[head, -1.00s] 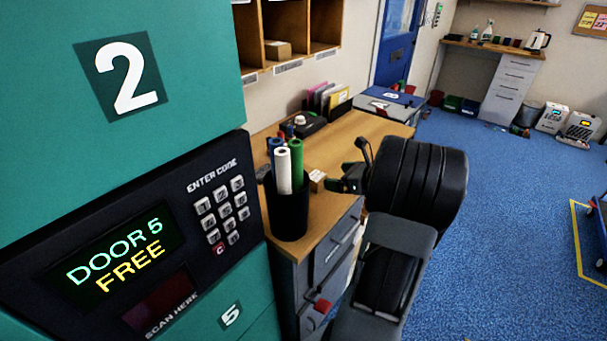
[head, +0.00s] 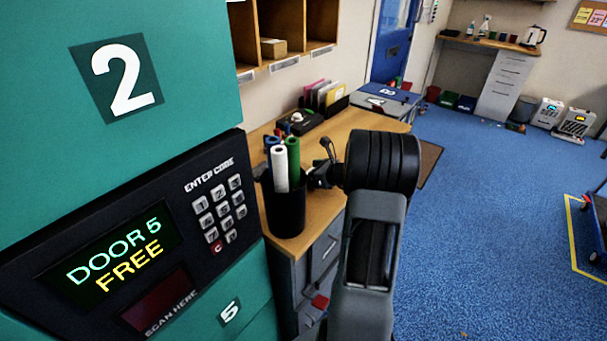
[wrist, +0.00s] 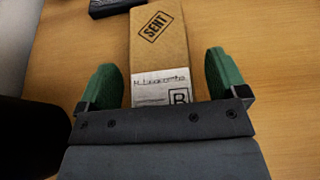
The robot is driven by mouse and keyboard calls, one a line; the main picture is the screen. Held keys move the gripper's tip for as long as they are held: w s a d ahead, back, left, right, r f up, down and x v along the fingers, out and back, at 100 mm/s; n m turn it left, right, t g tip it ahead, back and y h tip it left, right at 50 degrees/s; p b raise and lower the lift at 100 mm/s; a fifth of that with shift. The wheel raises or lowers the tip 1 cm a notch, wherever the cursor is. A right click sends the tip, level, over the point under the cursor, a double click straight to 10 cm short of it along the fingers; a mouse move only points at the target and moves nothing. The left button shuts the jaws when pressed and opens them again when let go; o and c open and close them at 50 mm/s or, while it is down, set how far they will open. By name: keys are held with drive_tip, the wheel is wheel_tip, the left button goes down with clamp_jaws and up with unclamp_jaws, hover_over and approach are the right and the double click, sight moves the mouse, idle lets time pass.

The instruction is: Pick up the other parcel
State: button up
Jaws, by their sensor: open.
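A brown parcel (wrist: 160,50) stamped SENT lies on the wooden desk. It has a white label with a handwritten name and a boxed letter B. My gripper (wrist: 164,82) is open, its green fingers on either side of the parcel with a gap on both sides. The near end of the parcel is hidden by the gripper body. In the head view my gripper (head: 322,176) is over the desk behind the pen pot, and this parcel is hidden there. Another small brown parcel (head: 273,48) sits in a wall cubbyhole.
The black pot (head: 286,208) of rolled tubes stands at the desk's near edge, close to my gripper. A black device (head: 298,122) and a file rack (head: 326,98) are farther back on the desk (head: 352,128). A green locker with a keypad panel (head: 140,235) reads DOOR 5 FREE.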

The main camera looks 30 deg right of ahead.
drive_tip(key=shift+c, duration=0.2)
drive_tip(key=c, duration=1.1)
drive_tip(key=shift+o, duration=0.2)
drive_tip(key=shift+r, duration=0.15)
